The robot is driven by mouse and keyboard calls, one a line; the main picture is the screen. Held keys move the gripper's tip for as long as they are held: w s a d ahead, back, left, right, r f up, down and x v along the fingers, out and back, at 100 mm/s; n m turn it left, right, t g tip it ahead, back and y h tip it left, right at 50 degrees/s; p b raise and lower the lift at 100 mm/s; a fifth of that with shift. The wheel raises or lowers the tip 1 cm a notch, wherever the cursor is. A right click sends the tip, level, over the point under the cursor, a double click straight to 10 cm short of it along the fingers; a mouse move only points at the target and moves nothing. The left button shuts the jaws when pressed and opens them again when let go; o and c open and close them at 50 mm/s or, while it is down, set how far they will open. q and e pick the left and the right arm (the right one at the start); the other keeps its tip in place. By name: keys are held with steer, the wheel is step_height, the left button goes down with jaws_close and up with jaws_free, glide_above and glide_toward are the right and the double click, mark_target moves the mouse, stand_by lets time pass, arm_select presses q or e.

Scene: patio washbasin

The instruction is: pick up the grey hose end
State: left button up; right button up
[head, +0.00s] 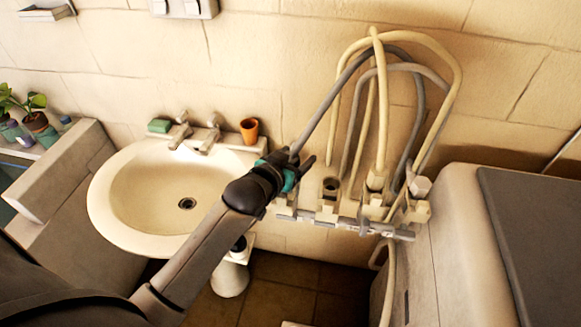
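The grey hose (336,88) arcs out from the rack and comes down to the left, to my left gripper (297,162). Its end is between the dark fingers, which look shut on it; the fingers hide the tip. My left gripper is above the rack's left end, just right of the washbasin. A second grey hose (351,130) and cream hoses (456,80) arch over the rack (345,222). An empty round holder (330,187) shows at the rack's left part. My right gripper is not in view.
The washbasin (112,226) has taps (207,137), a green sponge (159,126) and a terracotta cup (249,131) on its back edge. A large pale cabinet (450,250) with a dark top stands close on the right. Potted plants (40,125) are at the far left.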

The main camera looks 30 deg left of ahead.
arm_select(q)
jaws_close()
stand_by(0.3)
stand_by(0.3)
